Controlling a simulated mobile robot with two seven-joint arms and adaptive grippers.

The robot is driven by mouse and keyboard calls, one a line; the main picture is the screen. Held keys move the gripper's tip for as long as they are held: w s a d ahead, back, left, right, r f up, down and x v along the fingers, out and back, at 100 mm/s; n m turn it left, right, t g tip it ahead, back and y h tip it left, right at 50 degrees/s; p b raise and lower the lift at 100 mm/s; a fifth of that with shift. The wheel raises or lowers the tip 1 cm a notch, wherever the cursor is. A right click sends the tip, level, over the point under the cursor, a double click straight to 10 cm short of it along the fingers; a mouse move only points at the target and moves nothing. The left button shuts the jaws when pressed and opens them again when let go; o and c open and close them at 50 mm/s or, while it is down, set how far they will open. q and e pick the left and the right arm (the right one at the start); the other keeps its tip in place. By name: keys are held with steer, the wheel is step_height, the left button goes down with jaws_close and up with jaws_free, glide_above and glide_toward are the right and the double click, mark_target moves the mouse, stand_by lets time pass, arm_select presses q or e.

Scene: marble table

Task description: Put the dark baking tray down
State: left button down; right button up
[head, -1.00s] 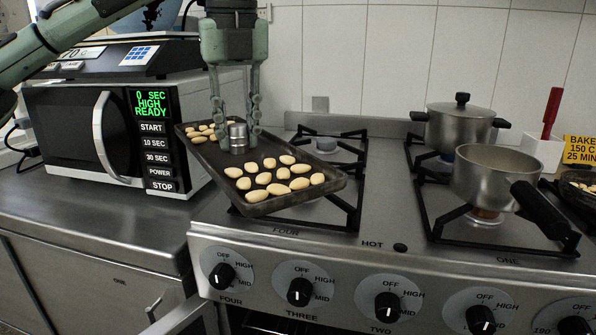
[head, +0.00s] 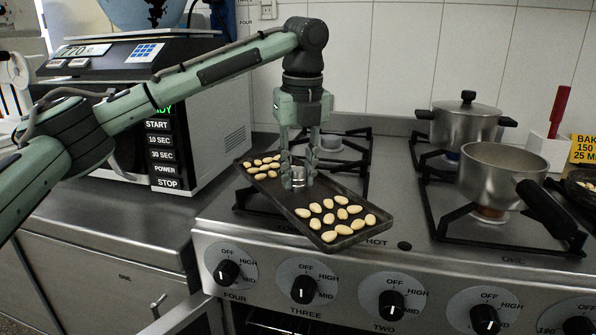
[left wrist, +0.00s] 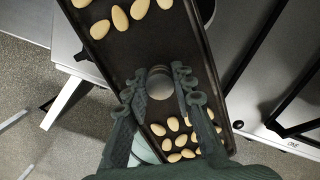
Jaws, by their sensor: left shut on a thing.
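The dark baking tray (head: 338,208) is a long flat tray with pale oval pieces in two groups, one at each end. A small metal knob stands at its middle. My left gripper (head: 299,178) is shut on that knob from above. In the left wrist view the two fingers (left wrist: 160,98) sit on either side of the round knob, and the tray (left wrist: 143,50) runs under them. The tray is over the left burners of the stove, its near end over the front edge above the control knobs. I cannot tell whether it touches the grate. My right gripper is not in view.
A steel saucepan (head: 490,178) and a lidded pot (head: 465,120) stand on the right burners. A microwave (head: 215,125) with a scale (head: 130,55) on top stands left. The steel counter (head: 110,215) in front of the microwave is bare. An oven door (head: 185,315) hangs open below.

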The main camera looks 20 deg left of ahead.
arm_select(q)
steer(key=c, duration=1.3)
jaws_free()
